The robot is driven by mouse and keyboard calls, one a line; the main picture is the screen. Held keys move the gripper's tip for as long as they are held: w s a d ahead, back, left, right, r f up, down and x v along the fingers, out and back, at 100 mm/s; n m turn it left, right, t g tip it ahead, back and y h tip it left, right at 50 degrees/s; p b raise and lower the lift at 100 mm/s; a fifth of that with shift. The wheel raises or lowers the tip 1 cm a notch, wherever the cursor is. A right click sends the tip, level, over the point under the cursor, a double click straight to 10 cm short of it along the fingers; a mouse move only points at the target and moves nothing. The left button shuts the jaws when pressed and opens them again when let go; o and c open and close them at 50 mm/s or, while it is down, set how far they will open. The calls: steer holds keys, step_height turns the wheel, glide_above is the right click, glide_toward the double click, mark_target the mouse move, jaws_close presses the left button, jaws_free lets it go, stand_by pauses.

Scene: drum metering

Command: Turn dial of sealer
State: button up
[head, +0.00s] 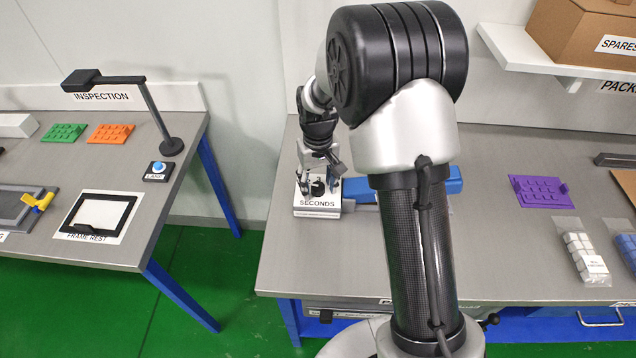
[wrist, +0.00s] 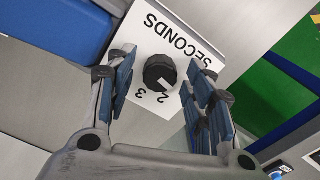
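The sealer's dial is a black ribbed knob (wrist: 160,72) with a white pointer mark, on a white plate (wrist: 150,35) lettered SECONDS. Near it the numbers 2 and 3 show; the pointer mark lies on the side toward the 2. In the head view the plate (head: 318,212) is at the table's left end, with the dial (head: 318,187) partly between my fingers. The sealer's blue body (head: 361,190) runs right, partly behind my arm. My gripper (wrist: 160,80) is open above the plate, its fingers on either side of the dial with gaps visible; it also shows in the head view (head: 319,180).
Right on the same table are a purple rack (head: 541,192) and bagged white parts (head: 586,258). A shelf (head: 545,50) with a cardboard box is above. The inspection table (head: 120,160) with a lamp stands left, across a green floor gap. The front middle of the sealer's table is clear.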

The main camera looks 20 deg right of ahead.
steer(key=c, duration=1)
steer(key=shift+m, duration=0.3)
steer(key=m+p, duration=0.1)
steer(key=m, duration=0.2)
steer(key=shift+p, duration=0.4)
steer(key=shift+m+p, duration=0.6)
steer(key=shift+m, duration=1.5)
steer(key=o, duration=1.1)
